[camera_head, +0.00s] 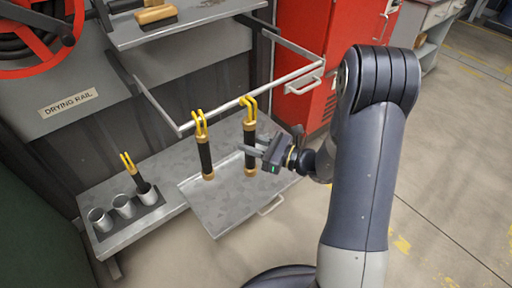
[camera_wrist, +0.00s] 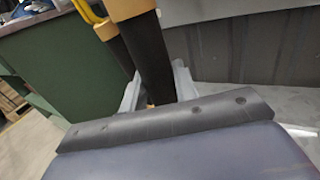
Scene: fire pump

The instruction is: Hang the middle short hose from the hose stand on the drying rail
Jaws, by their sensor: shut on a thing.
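My gripper (camera_head: 250,151) is shut on a short black hose (camera_head: 250,135) with brass ends and a yellow hook. Its hook is at the drying rail (camera_head: 225,108) and looks to be over the bar. In the wrist view the hose (camera_wrist: 148,50) stands between my fingers (camera_wrist: 155,88). A second short hose (camera_head: 205,153) hangs from the rail to the left, clear of my gripper. The hose stand (camera_head: 128,221) has three cups; the left and middle cups are empty, and a third short hose (camera_head: 130,168) stands in the right cup.
A grey tray (camera_head: 222,213) lies below the hanging hoses. A shelf (camera_head: 190,22) with a wooden-handled brush (camera_head: 156,14) is above. A red cabinet (camera_head: 305,50) stands behind the rail's right end. The floor (camera_head: 440,170) at right is clear.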

